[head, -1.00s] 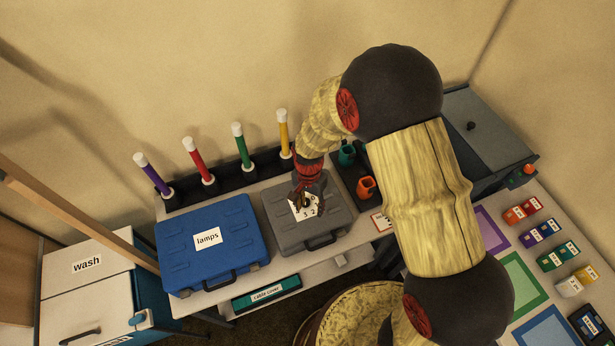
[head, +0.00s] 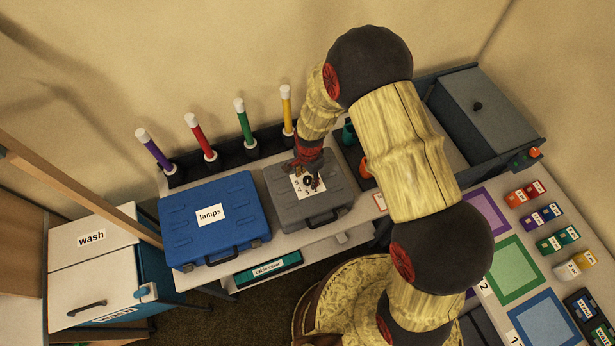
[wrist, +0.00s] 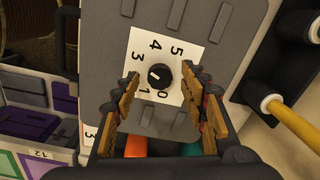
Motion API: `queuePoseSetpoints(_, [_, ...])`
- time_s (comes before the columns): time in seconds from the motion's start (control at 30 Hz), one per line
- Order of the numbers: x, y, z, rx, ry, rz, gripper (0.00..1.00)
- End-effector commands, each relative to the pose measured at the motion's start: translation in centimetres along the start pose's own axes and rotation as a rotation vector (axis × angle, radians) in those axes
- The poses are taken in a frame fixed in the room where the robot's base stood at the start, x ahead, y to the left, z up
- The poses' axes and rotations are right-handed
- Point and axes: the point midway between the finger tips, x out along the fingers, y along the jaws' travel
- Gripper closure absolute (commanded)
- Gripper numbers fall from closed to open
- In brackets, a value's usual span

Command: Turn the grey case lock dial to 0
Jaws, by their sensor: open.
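The grey case (head: 327,203) lies flat on the bench with its handle towards me. Its lock dial (wrist: 158,75) is a black round knob on a white number plate (wrist: 175,50). In the wrist view the knob's white mark points left, towards the stretch between 3 and 1, and not at the 0 at lower right. My gripper (wrist: 160,92) is open, with one finger on each side of the dial and gaps between fingers and knob. In the head view my gripper (head: 308,180) is over the plate and partly hides it.
A blue case labelled lamps (head: 235,222) stands close on the left. Upright coloured tubes (head: 245,125) stand in a black rack behind. An orange cup (head: 366,168) is just right of the grey case, partly hidden by my arm.

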Motion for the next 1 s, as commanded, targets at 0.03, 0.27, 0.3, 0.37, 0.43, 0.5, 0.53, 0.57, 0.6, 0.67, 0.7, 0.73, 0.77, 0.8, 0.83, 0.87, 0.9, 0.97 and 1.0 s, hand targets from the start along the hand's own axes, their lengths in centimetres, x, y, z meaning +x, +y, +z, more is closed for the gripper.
queuePoseSetpoints(0.03, [0.39,0.04,0.02,0.000,0.000,0.001,0.56])
queuePoseSetpoints(0.27, [0.83,-0.05,-0.01,-0.001,0.000,-0.001,0.56])
queuePoseSetpoints(0.3, [0.83,-0.04,0.00,-0.001,0.000,-0.001,0.56])
queuePoseSetpoints(0.37, [0.82,-0.04,0.00,-0.001,0.000,-0.001,0.56])
queuePoseSetpoints(0.43, [0.82,-0.03,0.00,-0.001,0.000,-0.001,0.59])
queuePoseSetpoints(0.5, [0.81,-0.03,0.00,-0.001,0.000,-0.001,0.63])
queuePoseSetpoints(0.53, [0.81,-0.03,0.00,-0.001,0.000,-0.001,0.65])
queuePoseSetpoints(0.57, [0.81,-0.02,0.00,-0.001,0.000,-0.001,0.67])
queuePoseSetpoints(0.6, [0.81,-0.02,0.00,-0.001,0.000,-0.001,0.69])
queuePoseSetpoints(0.67, [0.81,-0.02,0.00,-0.001,0.000,-0.001,0.72])
queuePoseSetpoints(0.7, [0.80,-0.02,0.00,-0.001,0.000,-0.001,0.75])
queuePoseSetpoints(0.73, [0.80,-0.02,0.00,-0.001,0.000,-0.001,0.76])
queuePoseSetpoints(0.77, [0.80,-0.02,0.00,-0.001,0.000,-0.001,0.78])
queuePoseSetpoints(0.8, [0.80,-0.02,0.00,-0.001,0.000,-0.001,0.80])
queuePoseSetpoints(0.83, [0.80,-0.02,0.00,-0.001,0.000,-0.001,0.82])
queuePoseSetpoints(0.87, [0.80,-0.02,0.00,-0.001,0.000,-0.001,0.84])
queuePoseSetpoints(0.9, [0.80,-0.02,0.00,-0.001,0.000,-0.001,0.86])
queuePoseSetpoints(0.97, [0.80,-0.02,0.00,-0.001,0.000,-0.001,0.89])
queuePoseSetpoints(1.0, [0.80,-0.03,-0.01,-0.001,0.000,-0.001,0.92])
